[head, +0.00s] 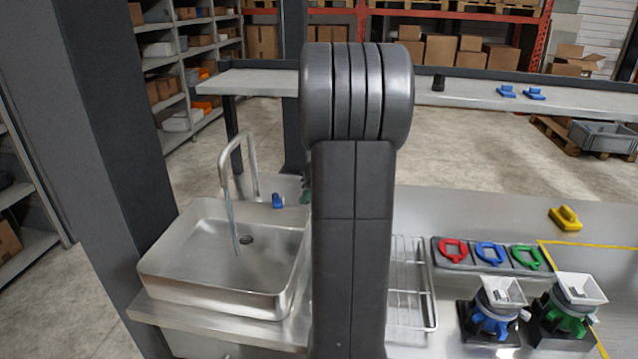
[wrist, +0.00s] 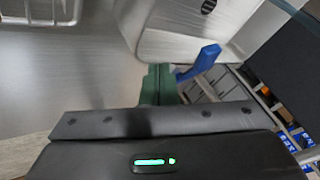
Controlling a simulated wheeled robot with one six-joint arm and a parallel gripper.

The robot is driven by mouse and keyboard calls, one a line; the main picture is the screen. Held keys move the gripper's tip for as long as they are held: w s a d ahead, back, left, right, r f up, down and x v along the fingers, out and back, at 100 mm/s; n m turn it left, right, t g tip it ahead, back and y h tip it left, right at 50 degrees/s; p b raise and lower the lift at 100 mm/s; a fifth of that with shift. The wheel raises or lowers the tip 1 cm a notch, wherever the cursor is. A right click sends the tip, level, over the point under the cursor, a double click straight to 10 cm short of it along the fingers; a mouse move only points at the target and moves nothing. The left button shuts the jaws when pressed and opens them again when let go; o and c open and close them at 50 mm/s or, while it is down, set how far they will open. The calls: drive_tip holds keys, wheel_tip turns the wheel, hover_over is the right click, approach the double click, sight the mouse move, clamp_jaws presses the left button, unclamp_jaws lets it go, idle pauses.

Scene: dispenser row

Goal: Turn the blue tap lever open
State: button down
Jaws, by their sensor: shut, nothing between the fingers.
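The blue tap lever (head: 278,201) stands on the counter behind the sink, right of the arched metal spout (head: 252,160). A thin pale column runs from the spout down toward the drain; I cannot be sure it is water. In the wrist view the lever (wrist: 203,61) slants up to the right. My gripper (wrist: 158,85) is shut and empty, its green fingers just left of the lever's lower end. I cannot tell whether they touch it. In the head view my arm hides most of the gripper; a bit of green (head: 305,190) shows right of the lever.
The steel sink basin (head: 165,262) lies in front of the tap. A wire rack (head: 409,290) is right of my arm. Further right are a tray (head: 455,262) with red, blue and green handles, two dispensers with white hoppers, and a yellow piece (head: 565,218).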

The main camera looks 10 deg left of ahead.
sight(277, 200)
drive_tip(key=a, duration=0.1)
drive_tip(key=s+a, duration=0.1)
drive_tip(key=a, duration=0.1)
drive_tip(key=shift+s+a+r+p, duration=0.1)
drive_tip(key=shift+s+a+p, duration=0.1)
drive_tip(key=shift+a+p, duration=0.15)
drive_tip(key=shift+s+a+b, duration=0.45)
drive_tip(key=shift+a, duration=0.3)
